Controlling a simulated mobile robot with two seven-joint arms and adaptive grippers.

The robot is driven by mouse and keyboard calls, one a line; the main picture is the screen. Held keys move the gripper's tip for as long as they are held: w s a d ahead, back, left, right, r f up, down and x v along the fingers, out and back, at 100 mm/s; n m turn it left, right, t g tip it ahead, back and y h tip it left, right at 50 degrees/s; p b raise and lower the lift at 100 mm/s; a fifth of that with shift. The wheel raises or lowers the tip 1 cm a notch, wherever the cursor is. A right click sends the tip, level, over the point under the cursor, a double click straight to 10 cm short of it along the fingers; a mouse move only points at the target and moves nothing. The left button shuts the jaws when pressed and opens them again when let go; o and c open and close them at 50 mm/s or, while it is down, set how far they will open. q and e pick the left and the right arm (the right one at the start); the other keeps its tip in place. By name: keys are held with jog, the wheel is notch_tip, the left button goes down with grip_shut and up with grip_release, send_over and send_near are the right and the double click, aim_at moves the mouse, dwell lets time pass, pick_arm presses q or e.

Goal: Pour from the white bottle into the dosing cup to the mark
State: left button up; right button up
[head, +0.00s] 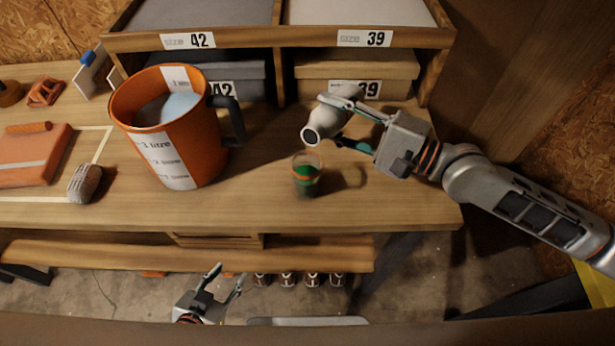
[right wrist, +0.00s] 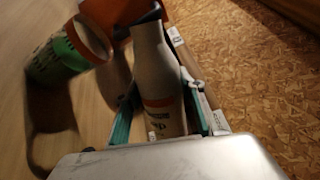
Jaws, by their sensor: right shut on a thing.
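The white bottle (head: 327,120) is held tilted in my right gripper (head: 352,122), its dark mouth facing down and to the left, above and just right of the cup. In the right wrist view the bottle (right wrist: 157,75) lies between both fingers. The dosing cup (head: 306,176) stands upright on the table, clear, with an orange-red band and green in its lower part. It also shows in the right wrist view (right wrist: 68,52). No stream is visible, and the exact level against a mark is too small to tell. My left gripper (head: 226,283) is open and empty, low in front of the table.
A large orange measuring jug (head: 165,130) with a dark handle stands left of the cup. Shoe boxes (head: 355,75) in a wooden shelf stand behind. The table right of the cup is clear.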

jog(key=shift+r, duration=0.1)
jog(key=shift+r+m+p, duration=0.2)
jog(key=shift+m+p, duration=0.35)
jog(key=shift+m, duration=0.45)
jog(key=shift+s+a+r+m+p, duration=0.1)
jog(key=shift+m+p, duration=0.1)
jog(key=shift+m, duration=0.35)
jog(key=shift+s+a+m+p, duration=0.1)
jog(key=shift+m+p, duration=0.05)
jog(key=shift+m, duration=0.4)
notch_tip(320, 180, up, 3)
jog(key=m+p, duration=0.2)
jog(key=m, duration=0.1)
jog(key=shift+f, duration=0.2)
jog(key=shift+r+m+p, duration=0.25)
jog(key=shift+m+p, duration=0.3)
jog(key=shift+m, duration=0.05)
pick_arm(q)
notch_tip(320, 180, up, 7)
jog(key=w, duration=0.2)
jog(key=shift+w+t, duration=0.25)
jog(key=shift+t, duration=0.15)
